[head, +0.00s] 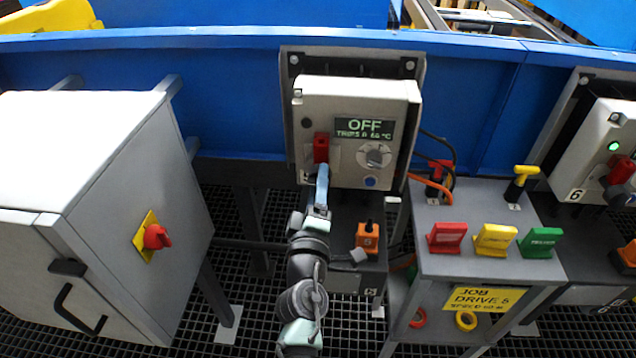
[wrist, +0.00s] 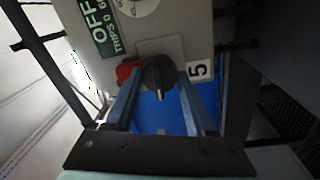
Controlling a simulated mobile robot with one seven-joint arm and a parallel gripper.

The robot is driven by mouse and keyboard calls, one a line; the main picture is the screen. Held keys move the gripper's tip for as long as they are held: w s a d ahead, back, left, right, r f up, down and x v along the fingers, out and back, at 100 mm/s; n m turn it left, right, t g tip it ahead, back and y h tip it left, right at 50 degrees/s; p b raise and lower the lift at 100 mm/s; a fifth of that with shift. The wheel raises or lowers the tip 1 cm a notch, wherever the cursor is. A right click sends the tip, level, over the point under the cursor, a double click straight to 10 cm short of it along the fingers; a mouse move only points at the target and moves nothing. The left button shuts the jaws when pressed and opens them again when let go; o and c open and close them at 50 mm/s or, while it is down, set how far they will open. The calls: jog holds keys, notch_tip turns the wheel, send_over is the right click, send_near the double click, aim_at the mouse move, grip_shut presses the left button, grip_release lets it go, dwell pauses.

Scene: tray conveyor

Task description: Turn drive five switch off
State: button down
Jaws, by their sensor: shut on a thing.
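The drive five box (head: 345,92) is light grey and mounted on the blue conveyor side. Its display (head: 363,130) reads OFF with a trips line below. A dial (head: 374,156) is right of the red part of the switch (head: 320,148). My gripper (head: 322,172) reaches up to the switch from below. In the wrist view, my gripper's fingers (wrist: 158,90) are on both sides of the switch's dark knob (wrist: 157,72), shut on it. Red shows beside the knob, and a label 5 (wrist: 198,71) is to its right. The fingers hide part of the switch.
A grey cabinet (head: 110,200) with a red rotary handle (head: 157,237) stands at left. At right, a stand (head: 470,265) holds red, yellow and green tags above a JOB DRIVE 5 sign (head: 484,299). The drive six box (head: 600,130) shows a green light. Cables hang beside box five.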

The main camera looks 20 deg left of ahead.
jog(key=shift+n, duration=0.6)
jog(key=shift+c, duration=1.2)
grip_release()
jog(key=p+v, duration=0.1)
jog(key=v, duration=1.2)
